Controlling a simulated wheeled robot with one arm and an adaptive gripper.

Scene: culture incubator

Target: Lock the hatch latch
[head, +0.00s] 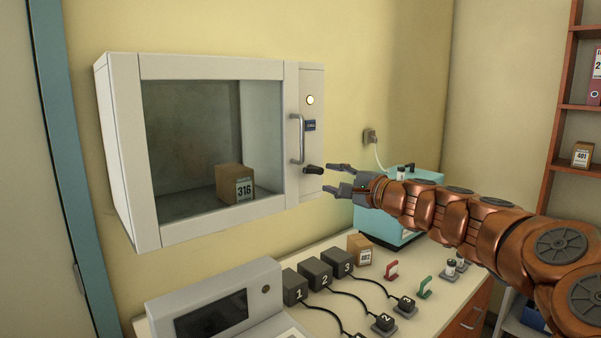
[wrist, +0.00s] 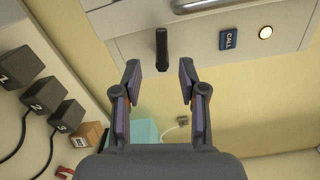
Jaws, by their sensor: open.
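The hatch latch (head: 313,169) is a small dark lever on the right frame of the white wall cabinet, below the door handle (head: 297,140). In the wrist view the latch (wrist: 161,45) stands just beyond the fingertips, roughly between them in the picture. The glass hatch door (head: 205,140) appears closed, with a brown box labelled 316 (head: 235,183) behind it. My gripper (head: 337,178) is open and empty, just to the right of the latch and apart from it. Both fingers of my gripper (wrist: 160,73) show in the wrist view.
A blue CALL button (wrist: 229,39) and a lit round lamp (wrist: 265,32) sit on the same panel. Below is a counter (head: 330,318) with numbered dark blocks (head: 318,275), a box (head: 360,248) and a teal case (head: 385,220). Free air surrounds the latch.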

